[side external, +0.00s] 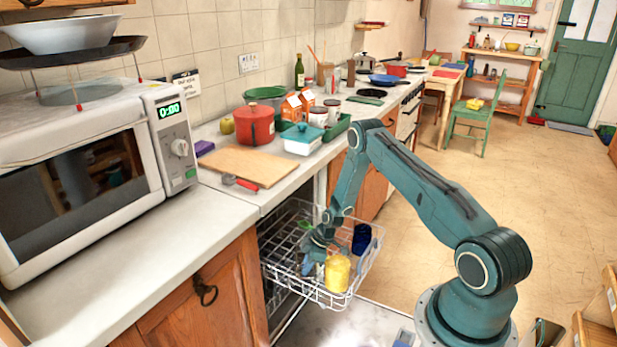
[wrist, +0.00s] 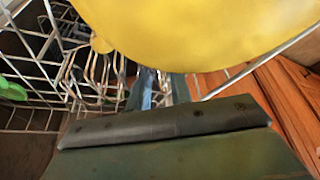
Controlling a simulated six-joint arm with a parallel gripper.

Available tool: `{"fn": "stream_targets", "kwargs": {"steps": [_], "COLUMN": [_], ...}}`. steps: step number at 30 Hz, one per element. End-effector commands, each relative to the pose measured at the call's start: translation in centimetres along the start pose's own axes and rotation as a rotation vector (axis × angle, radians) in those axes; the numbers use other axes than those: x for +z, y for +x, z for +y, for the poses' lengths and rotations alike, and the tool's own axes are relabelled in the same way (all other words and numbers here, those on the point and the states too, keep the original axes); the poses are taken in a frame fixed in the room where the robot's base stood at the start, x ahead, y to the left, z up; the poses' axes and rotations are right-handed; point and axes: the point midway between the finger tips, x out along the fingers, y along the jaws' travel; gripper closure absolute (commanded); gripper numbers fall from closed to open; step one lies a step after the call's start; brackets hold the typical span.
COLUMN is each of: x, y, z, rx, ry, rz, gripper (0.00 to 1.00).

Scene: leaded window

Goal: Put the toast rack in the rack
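The rack (side external: 288,271) is a white wire dishwasher basket, pulled out below the counter; its wires also fill the left of the wrist view (wrist: 35,70). My gripper (side external: 316,252) points down into it, left of a yellow mug (side external: 338,273). In the wrist view, a large yellow surface (wrist: 200,30) hangs close to the camera, and part of my gripper spans the bottom. Fine wire loops (wrist: 100,75) show beyond it; I cannot tell whether they are the toast rack or part of the basket. My fingertips and any grip are hidden.
A dark blue cup (side external: 362,238) stands at the basket's right side. A green item (wrist: 12,90) lies among the wires. The counter edge, with a cutting board (side external: 237,165) and red-handled utensil (side external: 241,182), is close behind. Open floor (side external: 415,240) lies to the right.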

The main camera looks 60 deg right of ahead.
Motion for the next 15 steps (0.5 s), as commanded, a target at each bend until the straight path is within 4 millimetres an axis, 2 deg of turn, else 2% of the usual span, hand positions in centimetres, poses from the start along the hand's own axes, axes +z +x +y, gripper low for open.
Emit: {"fn": "stream_targets", "kwargs": {"steps": [15], "x": [-0.29], "y": [-0.72], "z": [0.00], "rx": [0.000], "ry": [0.000], "rz": [0.000], "gripper": [0.79]}}
